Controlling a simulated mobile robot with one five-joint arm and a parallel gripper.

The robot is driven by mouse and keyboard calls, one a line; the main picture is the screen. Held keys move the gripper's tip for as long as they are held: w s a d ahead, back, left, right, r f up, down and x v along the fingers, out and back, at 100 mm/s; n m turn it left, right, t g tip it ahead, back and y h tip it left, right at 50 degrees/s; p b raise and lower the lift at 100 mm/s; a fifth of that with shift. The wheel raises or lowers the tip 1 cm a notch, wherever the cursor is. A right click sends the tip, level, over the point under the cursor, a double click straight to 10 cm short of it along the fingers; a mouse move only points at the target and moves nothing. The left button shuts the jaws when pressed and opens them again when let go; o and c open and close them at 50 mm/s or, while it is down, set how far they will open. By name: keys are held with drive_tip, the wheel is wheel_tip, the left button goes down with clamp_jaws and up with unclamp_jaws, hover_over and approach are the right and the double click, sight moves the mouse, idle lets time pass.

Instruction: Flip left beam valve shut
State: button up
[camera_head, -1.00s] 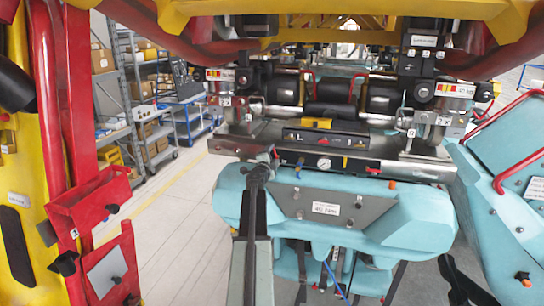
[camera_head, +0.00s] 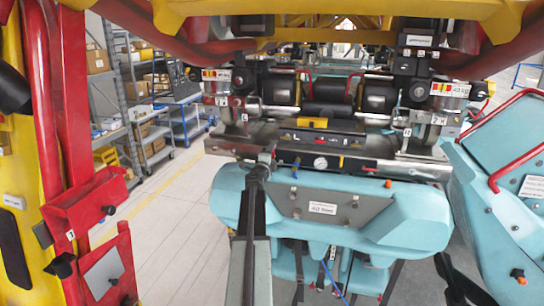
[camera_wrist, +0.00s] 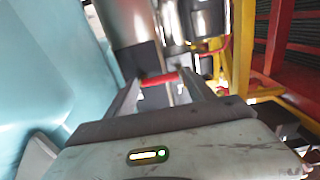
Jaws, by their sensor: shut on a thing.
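In the wrist view, my gripper (camera_wrist: 163,88) has its two fingers on either side of a short red handle (camera_wrist: 159,79), which I take to be the left beam valve's handle. The fingers appear shut on it. A dark block and a shiny metal cylinder (camera_wrist: 198,18) stand just beyond it. In the head view, my gripper (camera_head: 264,160) reaches the left part of the metal beam under the coaster train, by the left end of the black gauge panel (camera_head: 345,164). There my own arm hides most of the valve, so its lever angle cannot be told.
A light-blue seat body (camera_head: 230,200) lies close below the beam. Another blue body with a red bar (camera_head: 520,190) is at the right. Red and yellow posts (camera_head: 70,110) stand at the left, with shelves (camera_head: 150,110) behind. Open floor (camera_head: 165,240) lies left of the seat.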

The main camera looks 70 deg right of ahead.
drive_tip(key=o, duration=1.4)
drive_tip(key=shift+c, duration=0.2)
drive_tip(key=a, duration=0.8)
drive_tip(key=shift+s, duration=0.25)
drive_tip(key=shift+s+d, duration=0.1)
